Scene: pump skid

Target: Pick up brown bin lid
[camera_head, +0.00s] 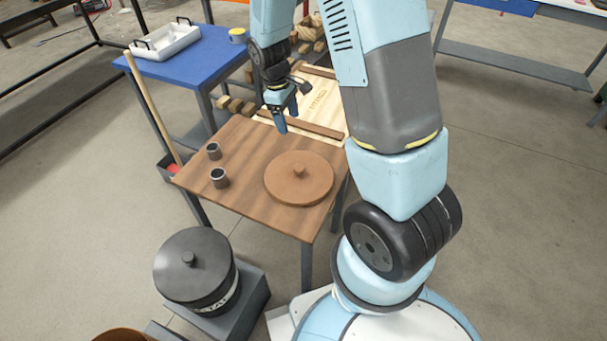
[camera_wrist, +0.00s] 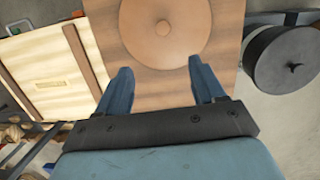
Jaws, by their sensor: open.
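The brown bin lid (camera_head: 299,178) is a flat round disc with a small knob at its centre. It lies on the wooden table (camera_head: 240,196), near the front right. In the wrist view the lid (camera_wrist: 190,38) is ahead of my fingers, partly cut off by the top edge, with its knob (camera_wrist: 163,28) in sight. My gripper (camera_head: 281,122) is open and empty, pointing down above the far part of the table, behind the lid. Its two blue fingers (camera_wrist: 160,85) are apart and do not touch the lid.
Two small grey cups (camera_head: 219,178) stand at the table's left. A pale wooden crate panel (camera_head: 318,103) adjoins the far edge. A black lidded bin (camera_head: 196,268) stands on a grey stand at the front left. A blue table (camera_head: 190,64) with a white tray (camera_head: 165,41) is behind.

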